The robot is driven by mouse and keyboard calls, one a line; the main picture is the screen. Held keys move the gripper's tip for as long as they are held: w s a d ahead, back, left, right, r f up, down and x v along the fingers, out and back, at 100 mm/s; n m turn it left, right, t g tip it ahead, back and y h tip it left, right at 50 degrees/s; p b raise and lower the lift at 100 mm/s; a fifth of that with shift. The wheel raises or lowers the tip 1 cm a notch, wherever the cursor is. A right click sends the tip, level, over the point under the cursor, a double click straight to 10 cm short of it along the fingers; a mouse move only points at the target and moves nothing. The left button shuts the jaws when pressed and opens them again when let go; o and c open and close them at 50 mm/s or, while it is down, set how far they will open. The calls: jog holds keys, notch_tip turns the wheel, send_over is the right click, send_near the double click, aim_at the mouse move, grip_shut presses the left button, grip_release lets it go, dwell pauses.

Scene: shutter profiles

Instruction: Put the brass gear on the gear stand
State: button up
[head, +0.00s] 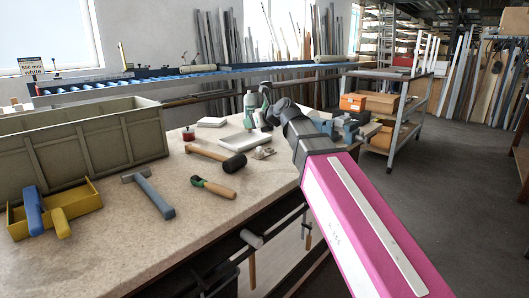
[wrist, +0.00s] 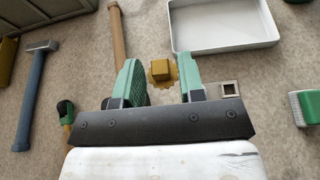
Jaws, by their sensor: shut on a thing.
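The brass gear (wrist: 161,72) is a toothed disc with a square block on top. In the wrist view it sits between the green fingers of my gripper (wrist: 162,84), which is shut on it. A small metal item (head: 263,153) also lies by the mallet head in the head view. I cannot tell whether either is the gear stand. The gear cannot be made out in the head view.
A shallow white tray (wrist: 225,45) lies beyond the gripper. A green-and-white bottle (head: 249,112) stands near it. A large bin (head: 85,145) fills the left.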

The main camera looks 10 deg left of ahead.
jog(key=w+d+f, duration=0.2)
jog(key=w, duration=0.1)
jog(key=w+d+f, duration=0.2)
jog(key=w, duration=0.1)
jog(key=w+d+f, duration=0.2)
jog(key=w+f, duration=0.1)
jog(key=shift+w+d, duration=0.1)
jog(key=shift+f, duration=2.05)
jog(key=shift+f, duration=0.15)
jog(key=o, duration=0.9)
jog(key=shift+d+r, duration=0.2)
jog(key=v, duration=1.1)
jog(key=shift+s+d+r, duration=0.1)
jog(key=shift+s+d, duration=0.1)
jog(key=shift+s, duration=0.05)
